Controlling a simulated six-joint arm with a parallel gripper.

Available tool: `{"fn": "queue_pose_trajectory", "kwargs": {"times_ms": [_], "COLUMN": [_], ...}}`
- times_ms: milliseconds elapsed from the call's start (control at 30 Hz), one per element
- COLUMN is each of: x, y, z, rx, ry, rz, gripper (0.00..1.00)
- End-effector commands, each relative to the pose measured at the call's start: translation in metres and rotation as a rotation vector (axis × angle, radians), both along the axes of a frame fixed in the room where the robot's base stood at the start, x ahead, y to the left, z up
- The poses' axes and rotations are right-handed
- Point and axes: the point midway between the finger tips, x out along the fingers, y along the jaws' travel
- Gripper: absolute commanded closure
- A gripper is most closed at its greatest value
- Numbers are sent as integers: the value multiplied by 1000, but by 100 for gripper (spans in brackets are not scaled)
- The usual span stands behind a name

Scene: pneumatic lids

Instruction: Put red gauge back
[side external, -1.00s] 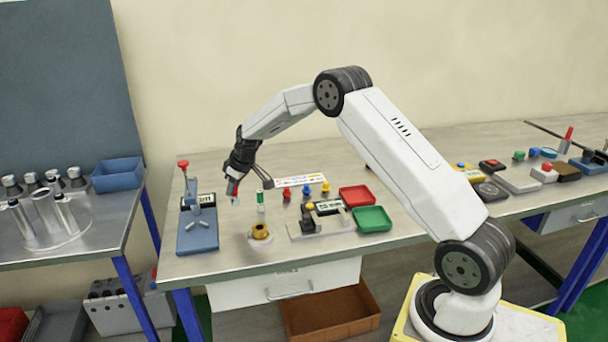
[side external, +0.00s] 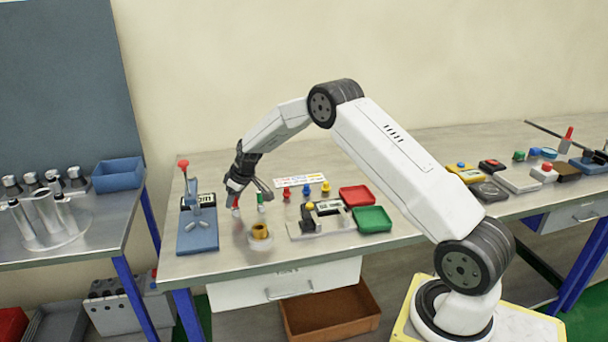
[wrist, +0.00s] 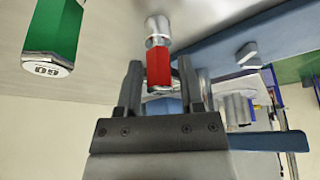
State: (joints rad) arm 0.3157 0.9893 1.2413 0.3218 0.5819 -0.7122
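The red gauge (side external: 235,187) is at my gripper (wrist: 160,75), upright or nearly so, above the bench between the blue press and the green gauge. In the wrist view the red gauge (wrist: 158,68) lies between my two fingers, its metal end pointing away. My fingers look closed on it. I cannot tell whether its lower end touches the bench. The green gauge (side external: 261,200) stands just to the right, partly covered by my gripper; it also shows large in the wrist view (wrist: 55,30), with "50" on its end.
A blue press (side external: 198,236) stands left. A brass ring on a pale base (side external: 261,243) is in front. To the right are a grey fixture (side external: 312,228), red and green trays (side external: 372,220), and small red, blue and yellow pieces. Bare bench lies at front left.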

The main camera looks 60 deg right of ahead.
Motion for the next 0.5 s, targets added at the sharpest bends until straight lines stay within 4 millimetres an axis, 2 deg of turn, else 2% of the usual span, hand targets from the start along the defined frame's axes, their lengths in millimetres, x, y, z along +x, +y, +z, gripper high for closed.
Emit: {"fn": "queue_pose_trajectory", "kwargs": {"times_ms": [500], "x": [0], "y": [0], "z": [5], "rx": [-1], "ry": [-1], "rz": [1], "gripper": [36]}}
